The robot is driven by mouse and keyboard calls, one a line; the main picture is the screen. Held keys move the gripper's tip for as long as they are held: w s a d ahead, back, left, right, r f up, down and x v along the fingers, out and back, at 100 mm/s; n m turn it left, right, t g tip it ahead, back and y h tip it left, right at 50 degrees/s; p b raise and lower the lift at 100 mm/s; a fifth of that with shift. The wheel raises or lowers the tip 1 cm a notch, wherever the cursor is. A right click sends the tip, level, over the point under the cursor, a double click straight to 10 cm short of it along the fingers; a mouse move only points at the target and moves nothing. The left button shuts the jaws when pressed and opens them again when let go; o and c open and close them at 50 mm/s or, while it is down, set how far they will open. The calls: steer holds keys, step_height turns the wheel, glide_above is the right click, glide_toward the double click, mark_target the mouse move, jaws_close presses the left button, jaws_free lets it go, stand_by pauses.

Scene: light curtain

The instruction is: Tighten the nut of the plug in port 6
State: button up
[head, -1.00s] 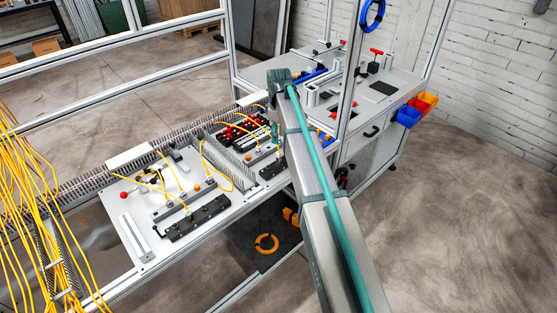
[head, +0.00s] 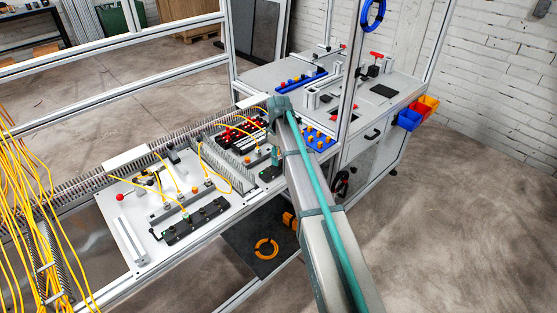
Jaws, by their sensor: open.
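Two black port blocks stand on the light bench panel. The left block (head: 196,221) is in clear view, and a yellow cable runs down to it. The right block (head: 268,174) is partly hidden by my arm. I cannot read the port numbers, so I cannot tell which port is port 6, and its plug and nut are too small to make out. My gripper (head: 275,160) shows small and partly hidden at the end of my arm, close above the right block. It looks empty, but its fingertips are not clear.
A grey comb-like cable duct (head: 230,168) stands left of my gripper. Loose yellow cables (head: 215,168) loop over the panel. Red connectors (head: 236,132) lie behind. An upright frame post (head: 347,70) stands to the right. A blue tray (head: 318,138) is beside my arm.

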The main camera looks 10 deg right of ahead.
steer(key=c, duration=0.8)
steer(key=m+p, duration=0.1)
steer(key=m, duration=0.5)
steer(key=shift+f+m, duration=0.15)
steer(key=shift+m, duration=0.15)
steer(key=o, duration=0.8)
steer(key=shift+o, duration=0.2)
steer(key=shift+p, duration=0.3)
